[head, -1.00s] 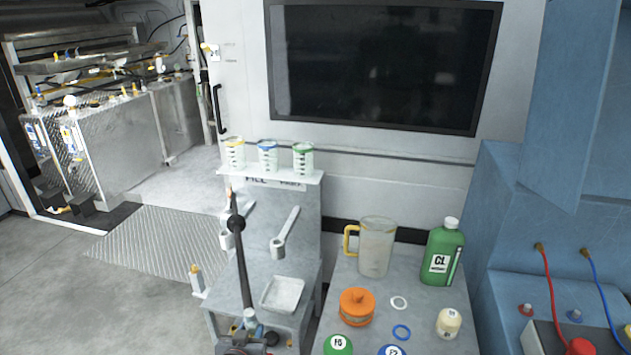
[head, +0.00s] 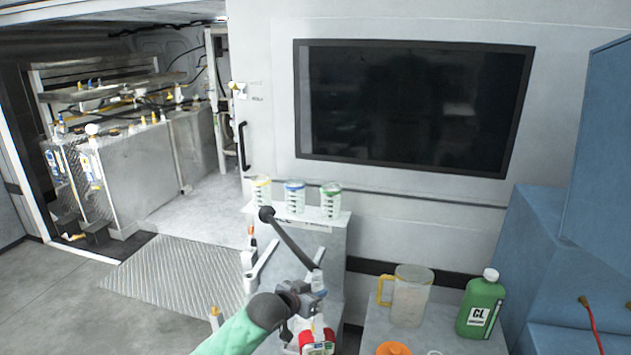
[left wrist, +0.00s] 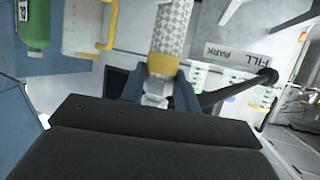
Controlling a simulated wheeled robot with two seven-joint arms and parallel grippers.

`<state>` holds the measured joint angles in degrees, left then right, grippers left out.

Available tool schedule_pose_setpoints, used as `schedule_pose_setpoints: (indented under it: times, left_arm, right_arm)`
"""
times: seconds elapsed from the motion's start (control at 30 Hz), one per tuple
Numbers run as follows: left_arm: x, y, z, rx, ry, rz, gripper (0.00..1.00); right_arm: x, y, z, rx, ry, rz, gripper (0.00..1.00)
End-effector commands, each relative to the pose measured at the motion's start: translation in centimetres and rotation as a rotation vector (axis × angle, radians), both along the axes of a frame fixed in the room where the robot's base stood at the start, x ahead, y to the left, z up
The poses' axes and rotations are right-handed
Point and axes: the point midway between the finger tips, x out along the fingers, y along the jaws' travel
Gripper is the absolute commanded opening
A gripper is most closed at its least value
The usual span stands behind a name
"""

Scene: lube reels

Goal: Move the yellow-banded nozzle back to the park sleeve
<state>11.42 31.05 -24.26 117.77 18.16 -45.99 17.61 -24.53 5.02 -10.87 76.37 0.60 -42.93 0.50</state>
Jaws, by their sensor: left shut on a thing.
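My left gripper (head: 306,292) is shut on the yellow-banded nozzle (head: 318,278), beside the grey stand. In the left wrist view, the nozzle's pale checkered body (left wrist: 172,25) and yellow band (left wrist: 164,66) show, with the band just beyond the jaws (left wrist: 158,88). A label reading PARK and FILL (left wrist: 237,53) shows in the left wrist view. I cannot clearly make out the park sleeve; a pale bracket (head: 262,262) sticks out from the stand. My right gripper is not in view.
Several banded cups, one with a blue band (head: 294,198), stand on the stand's top shelf. A clear jug with a yellow handle (head: 411,297) and a green bottle (head: 481,304) stand on the table at right. Open floor (head: 80,300) lies to the left.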

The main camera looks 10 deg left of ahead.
Motion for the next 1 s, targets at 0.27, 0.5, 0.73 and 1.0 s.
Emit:
schedule_pose_setpoints:
  times: [0.27,0.5,0.73,1.0]
  left_arm:
    - [4.0,0.0,6.8,0.002,-0.006,-0.119,0.0]
    - [6.7,0.4,12.7,0.001,-0.006,-0.215,0.0]
    - [8.7,1.0,18.7,0.002,-0.004,-0.299,0.0]
    - [10.3,1.7,25.1,0.001,-0.003,-0.382,0.0]
  right_arm:
    - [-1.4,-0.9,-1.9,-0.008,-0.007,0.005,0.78]
    - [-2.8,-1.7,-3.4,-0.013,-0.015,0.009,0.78]
    - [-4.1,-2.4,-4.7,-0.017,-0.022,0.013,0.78]
    - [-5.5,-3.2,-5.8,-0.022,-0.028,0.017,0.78]
